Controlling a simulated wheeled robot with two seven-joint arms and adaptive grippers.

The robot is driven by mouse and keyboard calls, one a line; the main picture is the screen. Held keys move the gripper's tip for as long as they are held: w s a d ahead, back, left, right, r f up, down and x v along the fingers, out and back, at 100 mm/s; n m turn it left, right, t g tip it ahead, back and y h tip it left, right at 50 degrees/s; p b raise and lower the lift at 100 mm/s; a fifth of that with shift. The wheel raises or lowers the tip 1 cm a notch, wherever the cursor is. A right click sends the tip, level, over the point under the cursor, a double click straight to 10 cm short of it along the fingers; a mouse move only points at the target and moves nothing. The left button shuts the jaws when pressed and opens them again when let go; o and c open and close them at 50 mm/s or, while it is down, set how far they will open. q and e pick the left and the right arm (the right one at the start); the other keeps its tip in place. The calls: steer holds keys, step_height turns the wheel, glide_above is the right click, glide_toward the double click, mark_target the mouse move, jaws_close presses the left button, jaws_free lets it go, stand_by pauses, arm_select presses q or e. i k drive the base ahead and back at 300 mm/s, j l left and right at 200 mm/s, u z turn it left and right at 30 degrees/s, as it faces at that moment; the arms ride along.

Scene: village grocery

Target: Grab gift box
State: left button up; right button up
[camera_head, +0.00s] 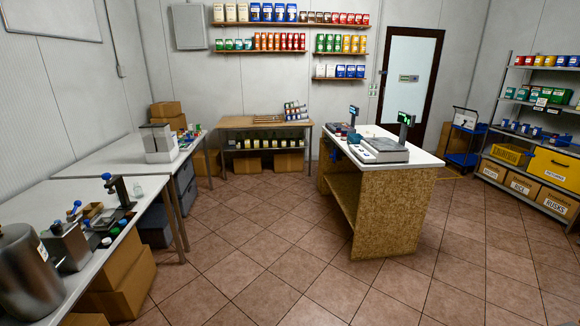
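I cannot make out a thing that is clearly a gift box. Plain brown cardboard boxes (122,284) stand under the left table, and more brown boxes (167,113) are stacked at the back left corner. Small packages (294,111) sit on the back table, too small to tell apart. Neither of my grippers is in view.
A counter (380,205) with a scale (384,149) stands right of centre. White-topped tables (60,206) line the left wall. A back table (262,124) stands at the wall. Stocked shelves (540,125) and a blue cart (463,140) are right. The tiled floor (270,265) is clear.

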mark_target(352, 139)
steer(key=i, duration=4)
steer(key=i+z, duration=0.4)
steer(key=i, duration=0.45)
steer(key=i+j+z, duration=0.15)
steer(key=i+z, duration=0.3)
steer(key=i+j+z, duration=0.2)
steer(key=z, duration=0.25)
steer(key=i+j+z, duration=0.2)
steer(key=j+z, duration=0.2)
steer(key=i+j+z, duration=0.2)
steer(key=j+z, duration=0.25)
